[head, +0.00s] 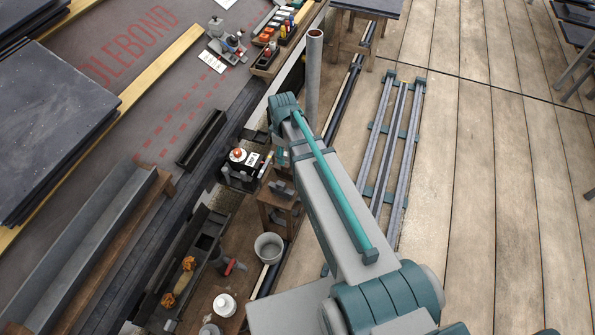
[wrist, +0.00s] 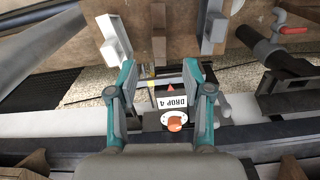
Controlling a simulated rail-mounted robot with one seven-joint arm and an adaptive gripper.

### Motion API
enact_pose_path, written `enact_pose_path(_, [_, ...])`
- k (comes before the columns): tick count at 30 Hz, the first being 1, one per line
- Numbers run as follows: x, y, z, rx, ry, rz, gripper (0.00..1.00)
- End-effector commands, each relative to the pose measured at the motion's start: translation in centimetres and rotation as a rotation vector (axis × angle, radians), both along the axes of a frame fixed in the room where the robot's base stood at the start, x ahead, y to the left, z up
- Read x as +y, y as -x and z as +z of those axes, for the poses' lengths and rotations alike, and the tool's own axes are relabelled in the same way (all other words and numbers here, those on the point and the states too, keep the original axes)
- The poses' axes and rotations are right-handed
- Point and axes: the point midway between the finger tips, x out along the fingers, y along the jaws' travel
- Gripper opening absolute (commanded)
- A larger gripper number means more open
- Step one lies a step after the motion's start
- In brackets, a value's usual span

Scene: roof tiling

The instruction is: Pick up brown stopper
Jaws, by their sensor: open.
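The brown stopper (wrist: 175,123) is a small orange-brown knob on a white round base, in the wrist view. It sits at the dark box with a white label reading "DROP 4" (wrist: 173,101). In the head view the stopper (head: 238,154) shows on top of a black labelled box (head: 252,160), left of my arm. My gripper (wrist: 159,72) is open, with its two teal fingers wide apart and nothing between the pads. In the wrist view the stopper appears between the finger bases, nearer the right finger. The head view shows only a little of the gripper (head: 282,157) beside the arm.
A wooden stand (head: 278,210), a grey bucket (head: 268,248) and a white-capped container (head: 224,305) are near my arm. A long dark trough (head: 202,138) lies left of the box. An upright grey pipe (head: 314,75) stands behind. The plank floor (head: 490,180) at right is mostly clear.

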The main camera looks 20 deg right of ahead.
Motion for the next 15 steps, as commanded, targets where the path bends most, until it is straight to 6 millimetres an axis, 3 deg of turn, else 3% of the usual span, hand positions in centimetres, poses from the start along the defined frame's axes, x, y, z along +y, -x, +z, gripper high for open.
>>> enact_pose_path(7, [0.0,0.0,-3.7,0.002,0.001,-0.001,0.50])
enact_pose_path(15, [-0.1,0.0,-5.5,0.001,0.001,-0.002,0.50])
